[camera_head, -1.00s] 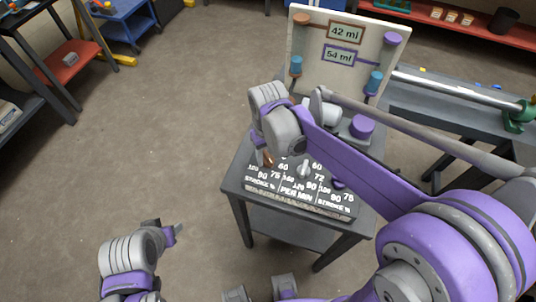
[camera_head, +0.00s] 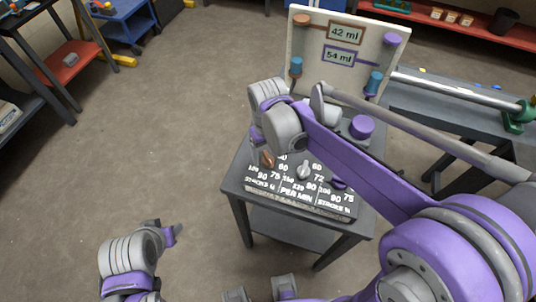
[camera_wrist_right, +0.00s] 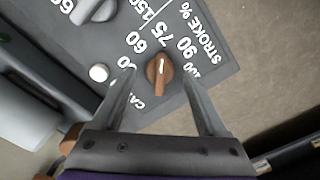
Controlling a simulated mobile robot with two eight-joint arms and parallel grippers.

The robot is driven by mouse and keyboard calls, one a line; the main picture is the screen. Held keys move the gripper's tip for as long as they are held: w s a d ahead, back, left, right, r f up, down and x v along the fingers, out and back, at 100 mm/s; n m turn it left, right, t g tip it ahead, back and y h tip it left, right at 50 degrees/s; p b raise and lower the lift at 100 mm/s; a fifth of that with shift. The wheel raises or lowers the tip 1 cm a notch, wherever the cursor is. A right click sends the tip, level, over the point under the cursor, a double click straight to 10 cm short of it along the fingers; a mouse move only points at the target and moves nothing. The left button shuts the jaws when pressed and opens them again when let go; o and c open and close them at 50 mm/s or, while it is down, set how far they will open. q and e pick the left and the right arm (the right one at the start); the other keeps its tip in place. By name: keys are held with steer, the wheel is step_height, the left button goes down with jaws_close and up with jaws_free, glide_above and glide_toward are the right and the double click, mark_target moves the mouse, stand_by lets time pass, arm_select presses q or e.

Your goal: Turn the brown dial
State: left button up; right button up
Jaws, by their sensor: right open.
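The brown dial (camera_head: 267,158) sits at the left end of the dark, sloped control panel (camera_head: 318,199). In the right wrist view the brown dial (camera_wrist_right: 159,76) has a white line pointing roughly up, near the printed 75. My right gripper (camera_wrist_right: 160,84) is open, with one finger on each side of the dial; I see gaps on both sides and no clear contact. In the head view my right wrist hides most of its fingers. My left gripper (camera_head: 172,234) hangs low over the floor, away from the panel; its jaw opening is unclear.
A grey centre dial (camera_head: 304,169) and a purple dial (camera_head: 339,183) share the panel. Behind stands an upright board (camera_head: 345,47) with 42 ml and 54 ml displays. A round purple knob (camera_head: 362,127) lies right of my wrist.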

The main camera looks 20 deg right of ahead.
mark_target(268, 157)
step_height(268, 157, up, 10)
steer(key=shift+f+p, duration=0.15)
steer(key=shift+p, duration=0.15)
stand_by(0.4)
steer(key=s+d+f+t, duration=0.1)
steer(key=s, duration=0.2)
steer(key=s+d+f+m+t, duration=0.1)
steer(key=s+d+f, duration=0.1)
steer(key=s+d+f+t, duration=0.1)
steer(key=s, duration=0.2)
steer(key=shift+s+d+f, duration=0.15)
steer(key=shift+s+f, duration=0.15)
steer(key=s+f, duration=0.1)
steer(key=s+d+f+t, duration=0.1)
steer(key=s+f, duration=0.1)
steer(key=s+d+f+m+t, duration=0.1)
steer(key=s+f, duration=0.1)
steer(key=shift+s, duration=0.2)
stand_by(1.0)
